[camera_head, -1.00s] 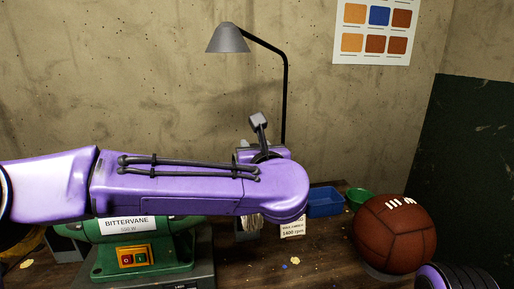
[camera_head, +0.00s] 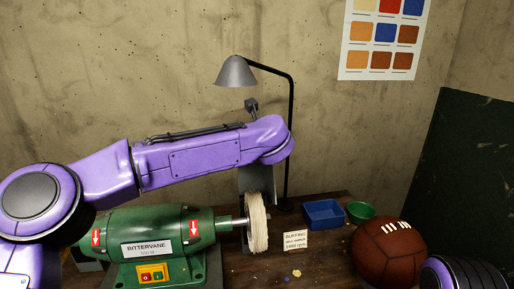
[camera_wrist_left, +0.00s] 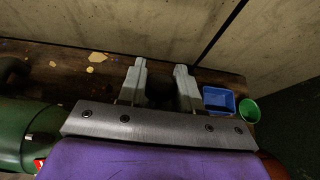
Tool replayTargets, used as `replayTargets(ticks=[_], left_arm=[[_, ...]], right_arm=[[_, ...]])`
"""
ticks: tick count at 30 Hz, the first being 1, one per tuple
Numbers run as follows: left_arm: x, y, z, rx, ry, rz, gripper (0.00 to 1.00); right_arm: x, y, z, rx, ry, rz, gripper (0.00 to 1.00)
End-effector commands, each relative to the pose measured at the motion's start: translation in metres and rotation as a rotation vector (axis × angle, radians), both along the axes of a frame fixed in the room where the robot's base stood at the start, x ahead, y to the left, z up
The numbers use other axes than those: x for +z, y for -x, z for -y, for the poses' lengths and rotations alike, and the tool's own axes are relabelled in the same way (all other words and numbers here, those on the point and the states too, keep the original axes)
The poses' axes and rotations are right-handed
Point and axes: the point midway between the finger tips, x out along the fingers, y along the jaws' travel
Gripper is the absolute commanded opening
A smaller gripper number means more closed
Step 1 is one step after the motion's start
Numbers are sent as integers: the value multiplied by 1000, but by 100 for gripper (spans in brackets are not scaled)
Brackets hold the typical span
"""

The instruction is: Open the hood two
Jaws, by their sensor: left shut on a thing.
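The green buffing machine (camera_head: 150,240), labelled BITTERVANE, stands on the bench in the head view. Its pale buffing wheel (camera_head: 257,225) shows on the right end of the shaft. A grey plate, seemingly the hood (camera_head: 257,180), stands upright behind and above the wheel, partly hidden by my left arm. In the head view my left gripper is hidden behind its own wrist. In the left wrist view my left gripper (camera_wrist_left: 160,88) has its fingers on either side of something dark, seemingly the hood's grip, not clearly seen. My right gripper is out of view.
A hooded lamp (camera_head: 236,72) on a black pole stands behind the arm. A blue tray (camera_head: 323,214), a green bowl (camera_head: 360,211), a small sign (camera_head: 295,241) and a brown leather ball (camera_head: 389,252) lie to the right. Bench space in front of the sign is mostly clear.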

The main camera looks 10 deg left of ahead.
Motion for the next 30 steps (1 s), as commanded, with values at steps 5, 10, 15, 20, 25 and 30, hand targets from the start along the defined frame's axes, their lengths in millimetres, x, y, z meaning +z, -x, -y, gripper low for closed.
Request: replayTargets(ticks=[5, 10, 15, 20, 25, 30], left_arm=[[4, -3, -1, -2, -2, 9, 0], [4, -3, -1, -2, -2, 9, 0], [4, -3, -1, -1, -1, 9, 53], [3, -3, -1, -1, -1, 6, 55], [2, 0, 0, 0, -1, 6, 55], [13, 24, 9, -3, -2, 10, 55]], right_arm=[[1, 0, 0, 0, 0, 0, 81], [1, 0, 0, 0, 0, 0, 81], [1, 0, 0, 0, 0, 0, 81], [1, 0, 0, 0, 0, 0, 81], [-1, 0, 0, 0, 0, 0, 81], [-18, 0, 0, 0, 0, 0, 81]])
